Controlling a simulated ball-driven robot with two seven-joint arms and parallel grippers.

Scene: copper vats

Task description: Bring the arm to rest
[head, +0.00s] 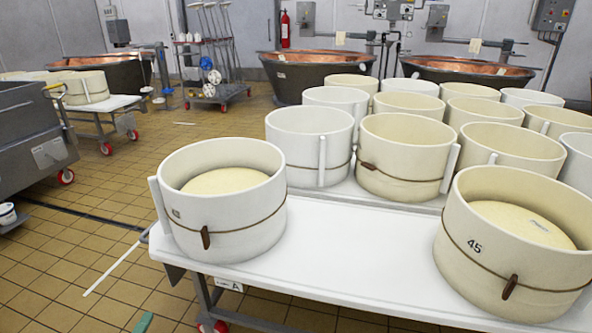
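Neither of my grippers nor my arms shows in the head view. In front of me stands a white table (335,262) on a metal frame with red-wheeled castors. A cream hoop mould (228,232) with a pale cheese (226,181) inside stands on its left end. Another mould (470,256), marked 45, stands at the right with a pale cheese (522,222) in it. Both have a cord around them with a brown toggle.
Copper vats (310,80) stand behind. A wheeled tool rack (212,78), a second table (100,103) with moulds and a grey steel tub (28,135) are at the left. Tiled floor (150,190) lies open between. The table's front middle is bare.

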